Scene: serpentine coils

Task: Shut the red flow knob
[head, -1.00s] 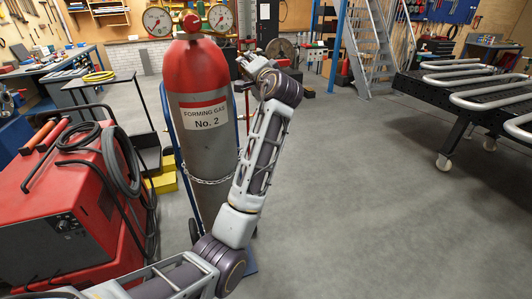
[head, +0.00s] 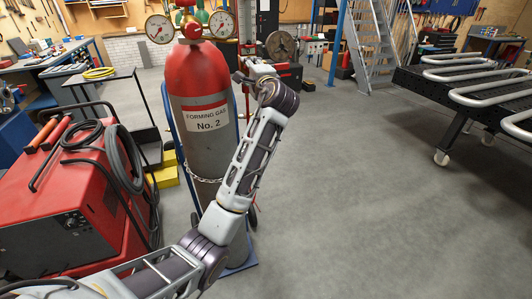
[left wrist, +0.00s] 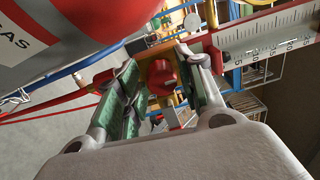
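The red flow knob (left wrist: 163,77) shows in the left wrist view, beside the flow tube with its white scale (left wrist: 265,42). My left gripper (left wrist: 158,62) is open, with one green-padded finger on each side of the knob. Gaps show between the pads and the knob, though I cannot tell its exact depth between them. In the head view my left wrist is at the right side of the red and grey gas cylinder (head: 197,85), and I cannot make out the fingers or the flow knob clearly. My right gripper is not in view.
Two round gauges (head: 159,28) (head: 222,24) and a red top knob (head: 190,28) sit above the cylinder. A chain (head: 203,180) crosses it. A red welding machine (head: 60,200) stands left. The floor to the right is clear up to a black table (head: 460,105).

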